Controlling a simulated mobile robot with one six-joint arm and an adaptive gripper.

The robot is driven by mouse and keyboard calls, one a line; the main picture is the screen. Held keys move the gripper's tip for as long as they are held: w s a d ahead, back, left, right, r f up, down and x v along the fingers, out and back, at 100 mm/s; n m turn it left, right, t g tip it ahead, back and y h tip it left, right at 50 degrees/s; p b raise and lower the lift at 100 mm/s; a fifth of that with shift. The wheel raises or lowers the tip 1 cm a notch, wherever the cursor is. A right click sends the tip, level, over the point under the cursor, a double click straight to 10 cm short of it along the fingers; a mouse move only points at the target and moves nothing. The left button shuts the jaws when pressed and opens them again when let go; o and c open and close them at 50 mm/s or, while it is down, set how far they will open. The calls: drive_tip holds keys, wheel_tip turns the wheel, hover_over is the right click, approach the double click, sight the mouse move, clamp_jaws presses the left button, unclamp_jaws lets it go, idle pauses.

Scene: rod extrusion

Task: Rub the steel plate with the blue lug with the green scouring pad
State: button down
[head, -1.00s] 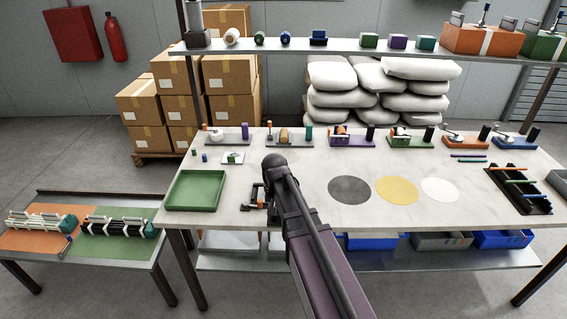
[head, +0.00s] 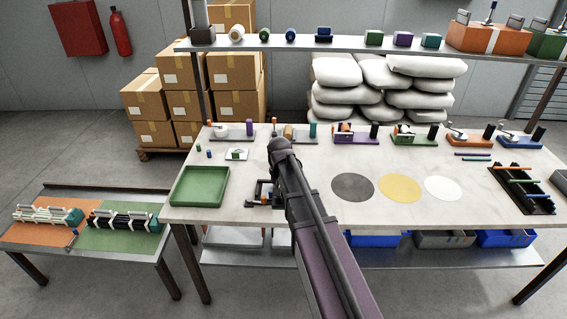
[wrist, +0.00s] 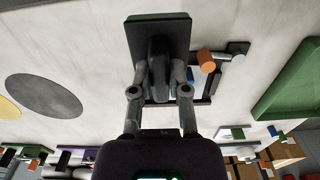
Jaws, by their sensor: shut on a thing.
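My gripper (wrist: 158,88) is shut on the scouring pad (wrist: 158,45), a dark slab with a green edge, in the wrist view. The pad is over a dark fixture; I cannot tell whether it touches anything. A small blue piece (wrist: 190,74), perhaps the blue lug, shows beside the fingers. In the head view the fixture (head: 263,193) is partly behind my arm, which hides the gripper.
A green tray (head: 201,200) lies left of the fixture. Dark, yellow (head: 400,188) and white discs lie to the right on clear tabletop. A small pale plate (head: 237,153) with a green piece and several fixtures stand farther back. A shelf (head: 330,44) spans the rear.

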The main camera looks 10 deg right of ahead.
drive_tip(key=w+d+r+p, duration=0.2)
drive_tip(key=w+d+r, duration=0.1)
drive_tip(key=w, duration=0.8)
drive_tip(key=shift+d+r+p, duration=0.15)
drive_tip(key=shift+d+p, duration=0.25)
drive_tip(key=shift+d, duration=0.15)
